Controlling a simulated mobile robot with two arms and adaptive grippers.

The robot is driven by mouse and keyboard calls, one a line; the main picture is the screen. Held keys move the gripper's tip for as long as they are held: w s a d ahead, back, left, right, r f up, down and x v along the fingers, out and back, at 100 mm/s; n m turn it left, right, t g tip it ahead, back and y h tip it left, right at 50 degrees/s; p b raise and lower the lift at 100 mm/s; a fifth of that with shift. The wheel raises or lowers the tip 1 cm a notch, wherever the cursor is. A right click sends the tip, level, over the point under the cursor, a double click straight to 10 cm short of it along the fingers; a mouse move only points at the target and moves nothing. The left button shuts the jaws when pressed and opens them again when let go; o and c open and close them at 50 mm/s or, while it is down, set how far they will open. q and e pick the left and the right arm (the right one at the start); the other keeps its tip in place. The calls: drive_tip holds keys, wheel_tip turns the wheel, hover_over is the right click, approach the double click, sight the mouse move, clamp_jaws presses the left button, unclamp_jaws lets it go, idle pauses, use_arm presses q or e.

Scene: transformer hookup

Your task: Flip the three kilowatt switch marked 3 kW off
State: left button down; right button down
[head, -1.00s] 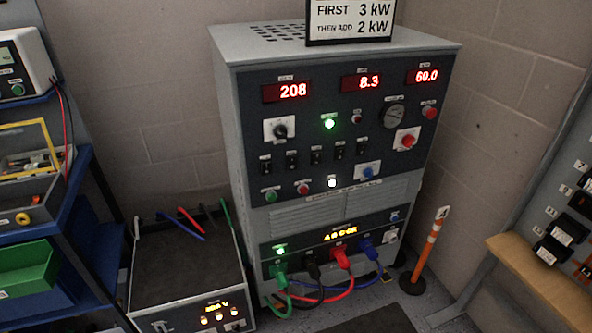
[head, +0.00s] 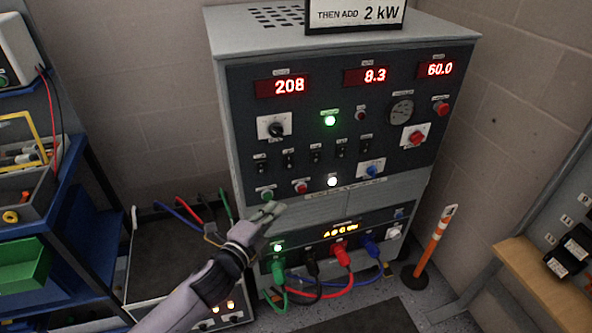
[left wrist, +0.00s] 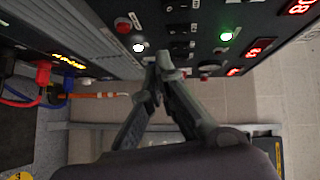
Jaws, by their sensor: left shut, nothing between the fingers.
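The grey load bank cabinet (head: 335,210) stands against the wall. Its dark front panel holds a row of several small black rocker switches (head: 315,155); their labels are too small to read, so I cannot tell which is marked 3 kW. Black switches also show in the left wrist view (left wrist: 180,28). My left gripper (head: 272,209) is shut and empty, in front of the cabinet and below the left end of the switch row. In the left wrist view its fingertips (left wrist: 163,62) meet near the panel. My right gripper is not in view.
Red displays read 208 (head: 288,86), 8.3 and 60.0. A green lamp (head: 329,120) is lit. Coloured cables plug into the lower panel (head: 325,234). A sign (head: 358,16) stands on top. An orange post (head: 435,240) stands right; a blue shelf (head: 75,190) stands left.

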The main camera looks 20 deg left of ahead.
sight(291, 176)
use_arm(q)
drive_tip(key=shift+d+r, duration=0.25)
drive_tip(key=shift+r, duration=0.6)
drive_tip(key=a+x, duration=0.1)
drive_tip(key=x, duration=0.3)
drive_tip(key=p+x, duration=0.1)
drive_tip(key=x, duration=0.3)
drive_tip(key=a+p+x, duration=0.1)
drive_tip(key=x, duration=0.4)
drive_tip(key=shift+w+a+r, duration=0.15)
drive_tip(key=shift+w+a, duration=0.1)
drive_tip(key=shift+a, duration=0.15)
